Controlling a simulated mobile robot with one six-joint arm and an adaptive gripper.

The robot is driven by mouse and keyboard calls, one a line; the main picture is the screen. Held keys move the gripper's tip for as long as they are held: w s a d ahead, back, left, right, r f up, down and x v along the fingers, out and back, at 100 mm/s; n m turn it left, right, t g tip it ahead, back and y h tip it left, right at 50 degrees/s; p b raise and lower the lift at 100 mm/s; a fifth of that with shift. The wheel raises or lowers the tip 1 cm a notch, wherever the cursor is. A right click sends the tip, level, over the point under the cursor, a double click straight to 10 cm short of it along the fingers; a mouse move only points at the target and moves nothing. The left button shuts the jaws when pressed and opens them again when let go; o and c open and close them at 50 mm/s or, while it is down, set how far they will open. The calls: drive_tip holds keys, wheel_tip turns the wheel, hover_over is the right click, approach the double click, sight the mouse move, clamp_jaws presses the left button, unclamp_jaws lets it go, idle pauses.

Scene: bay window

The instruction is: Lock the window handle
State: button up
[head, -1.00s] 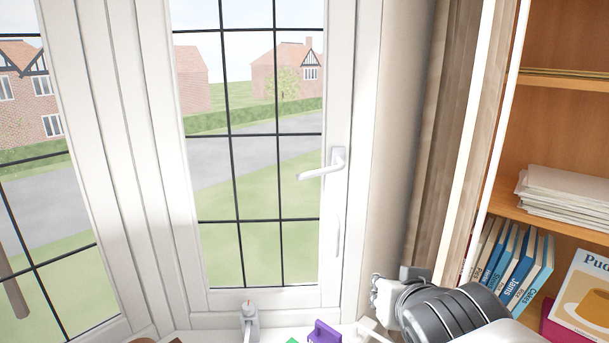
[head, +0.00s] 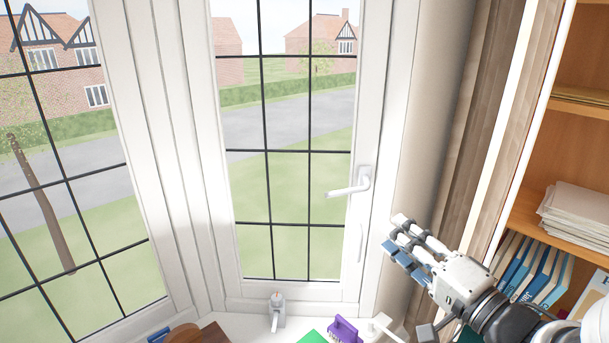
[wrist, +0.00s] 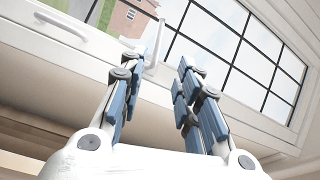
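The white window handle (head: 350,190) is on the right side of the window frame in the head view. Its lever points left, roughly level, from an upright base plate. In the wrist view the handle (wrist: 154,48) shows beyond the fingertips, near the gap between them. My gripper (head: 396,235) is below and to the right of the handle in the head view, apart from it. Its blue-padded fingers are spread with nothing between them, as the wrist view also shows (wrist: 158,66).
A slim pull grip (head: 360,243) sits on the frame below the handle. On the sill are a white object (head: 277,310), a purple object (head: 343,330) and a green one (head: 312,338). A bookcase (head: 570,130) with books stands at right, beside a curtain (head: 478,110).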

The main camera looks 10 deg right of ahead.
sight(343, 192)
drive_tip(key=p+x, duration=0.2)
drive_tip(key=x, duration=1.5)
drive_tip(key=shift+w+a+f+p, duration=0.1)
drive_tip(key=shift+w+p, duration=0.1)
drive_tip(key=shift+p, duration=0.2)
clamp_jaws()
